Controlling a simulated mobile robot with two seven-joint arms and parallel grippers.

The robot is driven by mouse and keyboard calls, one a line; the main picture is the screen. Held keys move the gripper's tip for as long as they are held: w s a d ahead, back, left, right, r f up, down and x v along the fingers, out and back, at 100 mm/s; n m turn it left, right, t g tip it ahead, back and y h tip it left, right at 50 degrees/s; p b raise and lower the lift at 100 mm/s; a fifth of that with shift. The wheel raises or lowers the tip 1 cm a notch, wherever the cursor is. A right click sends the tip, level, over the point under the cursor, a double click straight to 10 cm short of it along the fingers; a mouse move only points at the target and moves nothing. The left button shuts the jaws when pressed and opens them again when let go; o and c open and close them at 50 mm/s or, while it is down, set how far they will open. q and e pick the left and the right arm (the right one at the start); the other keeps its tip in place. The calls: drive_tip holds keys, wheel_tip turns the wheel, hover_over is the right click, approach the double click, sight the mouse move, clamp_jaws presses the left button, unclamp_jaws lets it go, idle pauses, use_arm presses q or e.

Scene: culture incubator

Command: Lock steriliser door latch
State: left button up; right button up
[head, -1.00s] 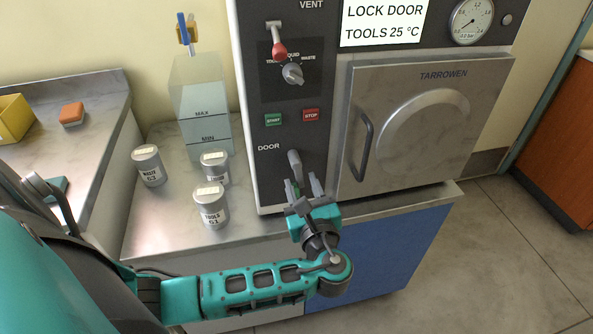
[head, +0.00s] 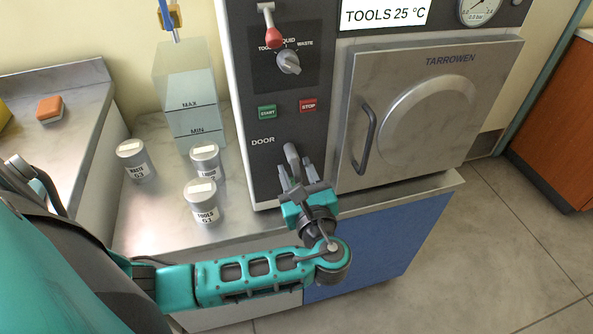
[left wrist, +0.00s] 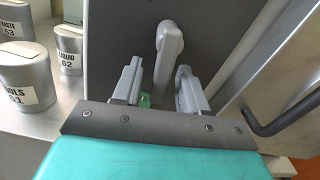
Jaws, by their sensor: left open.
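The grey door latch lever (head: 291,155) sits beside the DOOR label on the steriliser's dark front panel. Its handle hangs down; it also shows in the left wrist view (left wrist: 168,50). The steriliser door (head: 440,110) looks shut, with a dark bar handle (head: 364,140) on its left side. My left gripper (head: 295,172) is open at the latch, one finger on either side of the lever's lower part. In the left wrist view the gripper (left wrist: 158,75) shows a gap on both sides of the lever. My right gripper is not in view.
Labelled metal canisters for waste (head: 136,160), liquid (head: 206,160) and tools (head: 202,202) stand on the counter left of the steriliser, by a clear water tank (head: 192,110). A red-tipped lever (head: 272,36), a selector knob (head: 289,62) and START and STOP buttons are above the latch.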

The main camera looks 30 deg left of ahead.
use_arm(q)
clamp_jaws()
